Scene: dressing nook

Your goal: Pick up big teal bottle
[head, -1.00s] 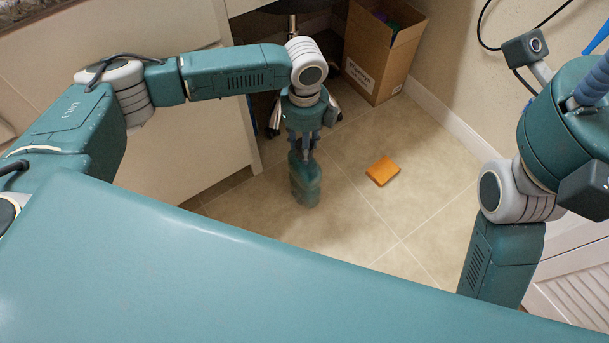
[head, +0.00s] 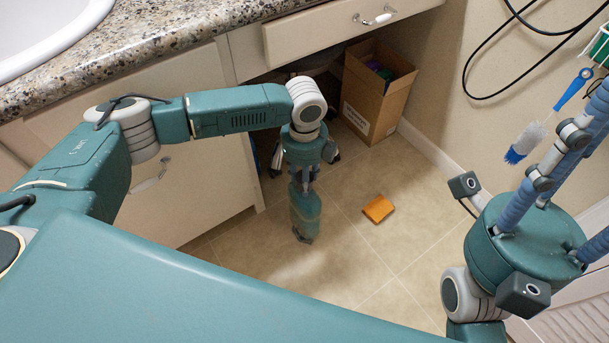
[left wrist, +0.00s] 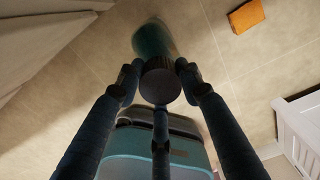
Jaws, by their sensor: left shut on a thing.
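The big teal bottle (head: 304,213) hangs below my left gripper (head: 304,178) in the head view, over the tiled floor. In the left wrist view its dark round cap (left wrist: 160,80) sits between the fingers of the left gripper (left wrist: 160,83), with the blurred teal body (left wrist: 152,38) beyond. My left gripper is shut on the bottle at its cap end. I cannot tell whether the bottle's base touches the floor. My right gripper (head: 572,150) points up at the right edge; its fingertips are not clearly shown.
An orange block (head: 377,208) lies on the floor right of the bottle. A cardboard box (head: 372,100) stands by the wall under the counter (head: 150,35). A brush (head: 527,140) and black cable (head: 480,75) hang on the right wall. Floor around the block is clear.

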